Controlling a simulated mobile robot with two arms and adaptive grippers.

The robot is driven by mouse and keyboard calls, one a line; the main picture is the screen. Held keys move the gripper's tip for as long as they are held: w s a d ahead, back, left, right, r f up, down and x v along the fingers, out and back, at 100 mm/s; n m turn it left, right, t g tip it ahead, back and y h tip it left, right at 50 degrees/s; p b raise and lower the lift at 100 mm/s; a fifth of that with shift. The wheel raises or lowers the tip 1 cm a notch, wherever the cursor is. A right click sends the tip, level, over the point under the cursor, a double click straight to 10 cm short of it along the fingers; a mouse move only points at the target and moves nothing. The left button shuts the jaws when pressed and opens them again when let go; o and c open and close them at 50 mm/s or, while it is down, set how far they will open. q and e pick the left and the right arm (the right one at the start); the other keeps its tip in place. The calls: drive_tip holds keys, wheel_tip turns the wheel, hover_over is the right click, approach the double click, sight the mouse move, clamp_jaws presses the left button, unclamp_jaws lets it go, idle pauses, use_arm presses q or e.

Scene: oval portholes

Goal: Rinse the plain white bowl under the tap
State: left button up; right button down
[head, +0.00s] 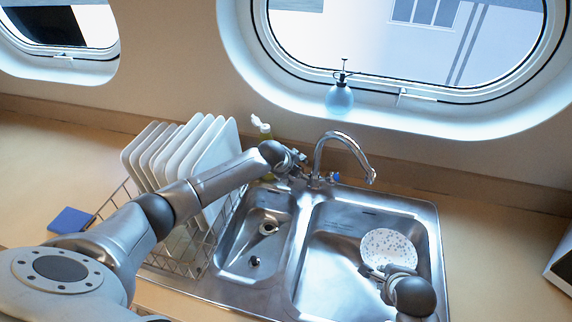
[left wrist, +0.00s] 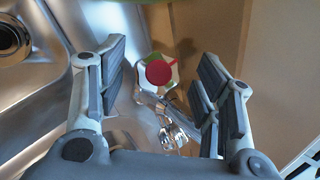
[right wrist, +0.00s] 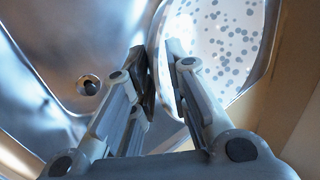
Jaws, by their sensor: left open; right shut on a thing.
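My right gripper (head: 378,272) is shut on the rim of a round white dish (head: 390,246), bowl-like in shape, held over the right basin. Its surface carries blue-grey speckles, so it is not plain; the speckles also show in the right wrist view (right wrist: 228,45). No plain white bowl is visible. The chrome tap (head: 345,138) arches over the right basin, with no water seen running. My left gripper (head: 292,160) is open at the tap's left side. In the left wrist view a red-capped tap knob (left wrist: 160,74) lies between its spread fingers.
The steel sink has a small left basin (head: 262,222) and a large right basin (head: 325,265). A wire rack with white plates (head: 180,150) stands left, under my left arm. A blue sponge (head: 70,221) lies far left.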

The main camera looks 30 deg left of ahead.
use_arm(q)
drive_tip(key=v, duration=1)
drive_tip(key=shift+s+d, duration=0.1)
drive_tip(key=shift+d, duration=0.05)
